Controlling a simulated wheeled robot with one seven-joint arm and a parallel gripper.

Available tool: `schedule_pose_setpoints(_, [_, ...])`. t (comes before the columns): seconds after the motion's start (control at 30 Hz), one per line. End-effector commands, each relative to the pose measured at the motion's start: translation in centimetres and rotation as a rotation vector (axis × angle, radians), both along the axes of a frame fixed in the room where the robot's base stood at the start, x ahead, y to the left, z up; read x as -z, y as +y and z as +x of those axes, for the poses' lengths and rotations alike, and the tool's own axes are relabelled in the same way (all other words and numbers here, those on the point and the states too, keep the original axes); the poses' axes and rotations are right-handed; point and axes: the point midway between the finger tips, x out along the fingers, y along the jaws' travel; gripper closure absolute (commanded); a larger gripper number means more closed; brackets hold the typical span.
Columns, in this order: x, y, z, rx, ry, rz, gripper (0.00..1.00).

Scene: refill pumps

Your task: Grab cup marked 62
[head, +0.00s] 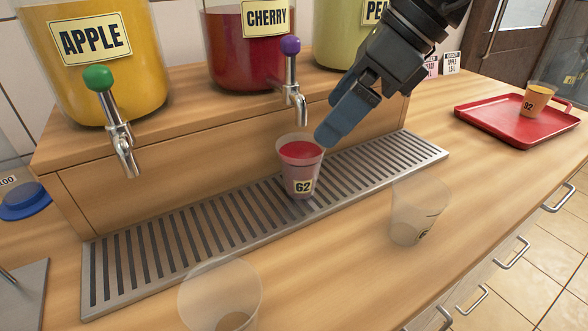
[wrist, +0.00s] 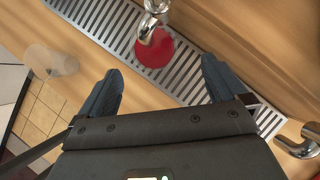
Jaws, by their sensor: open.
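The cup marked 62 (head: 301,172) is clear and holds red liquid. It stands upright on the metal drip grate under the cherry tap (head: 292,75). In the wrist view the cup shows as a red circle (wrist: 154,52), partly covered by the tap, ahead of the fingers. My gripper (head: 335,122) is just right of the cup's rim in the head view. In the wrist view my gripper (wrist: 158,82) is open, with its two blue-grey fingers apart and nothing between them.
Two empty clear cups, one right (head: 418,212) and one at the front (head: 222,297), stand on the wooden counter. A red tray (head: 490,122) at the right holds a cup marked 92 (head: 536,100). The apple tap (head: 115,130) overhangs the drip grate (head: 150,250) at the left.

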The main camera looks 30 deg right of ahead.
Motion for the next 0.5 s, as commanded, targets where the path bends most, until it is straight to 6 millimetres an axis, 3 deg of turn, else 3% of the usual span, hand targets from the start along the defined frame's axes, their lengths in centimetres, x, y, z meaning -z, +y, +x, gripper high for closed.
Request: schedule_pose_setpoints(0.5, [4.8,3.2,2.0,-0.003,0.001,0.005,0.01])
